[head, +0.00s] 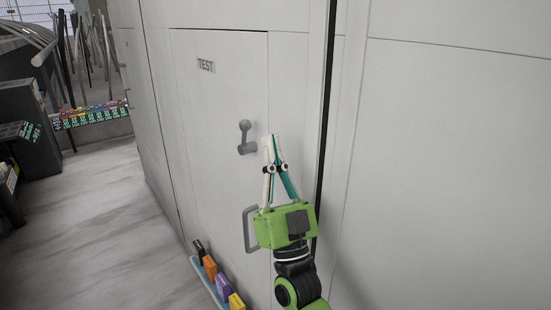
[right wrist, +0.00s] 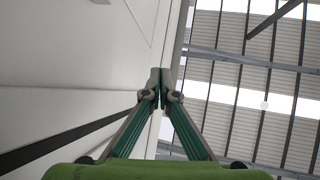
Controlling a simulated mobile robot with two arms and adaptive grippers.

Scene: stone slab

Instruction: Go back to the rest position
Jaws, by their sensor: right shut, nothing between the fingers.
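My right gripper (head: 269,142) is raised in front of a white cabinet wall, its fingers pointing up. It is shut with nothing between the fingertips. In the right wrist view its closed fingertips (right wrist: 160,78) meet in the middle, with the white wall to the left and a roof behind. In the head view the fingertips are just right of a grey lever (head: 246,137) on a door (head: 215,110) labelled TEST. The door looks closed. My left gripper does not show.
A grey handle (head: 249,230) is on the door, left of my right gripper's body. A narrow tray (head: 205,282) with several coloured blocks is at the lower middle. Dark cabinets (head: 28,120) stand at the far left. The grey floor (head: 95,220) between is clear.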

